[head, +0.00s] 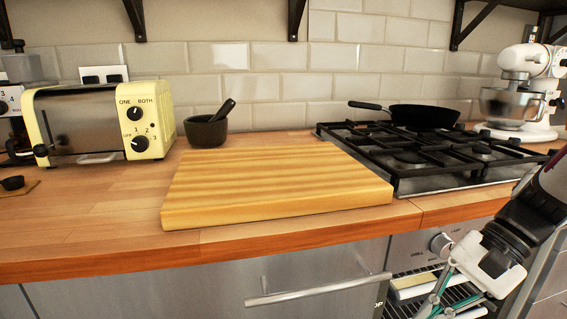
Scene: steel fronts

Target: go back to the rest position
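My gripper (452,292) is at the lower right of the head view, in front of the oven below the stove and lower than the counter edge. It points down and to the left. Its fingertips reach the bottom edge of the picture, so I cannot tell whether they are open or shut, or whether anything is between them. My dark arm comes in from the right edge.
A wooden cutting board (270,190) lies bare on the counter (110,215). Behind it stands a mortar with pestle (206,131); a yellow toaster (98,120) is left. A black pan (424,116) sits on the gas stove (410,157). A mixer (521,95) stands right. A drawer handle (318,290) sticks out below.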

